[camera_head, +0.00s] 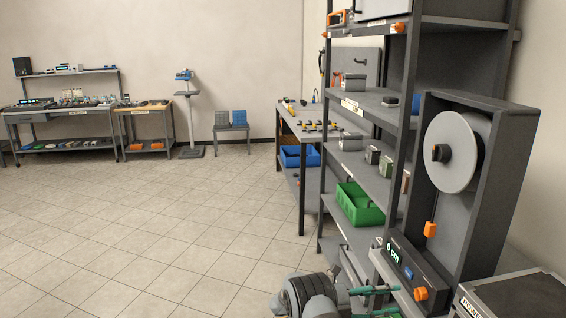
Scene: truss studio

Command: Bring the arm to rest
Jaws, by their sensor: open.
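My gripper (391,300) is at the bottom edge, right of centre, with its green fingers pointing right. The fingers are apart and I see nothing between them. The dark ringed wrist of my arm (308,297) shows to the left of the fingers, and the rest of the arm is cut off by the lower edge. The fingers appear close to the base of the grey reel unit (432,180); whether they touch it I cannot tell.
The reel unit carries a display reading 0 cm and orange knobs. A dark-topped device (518,298) is at the lower right. A shelf rack (411,75) with a green bin (360,204) stands behind. A workbench (302,128) is farther back. The tiled floor (150,240) at left is clear.

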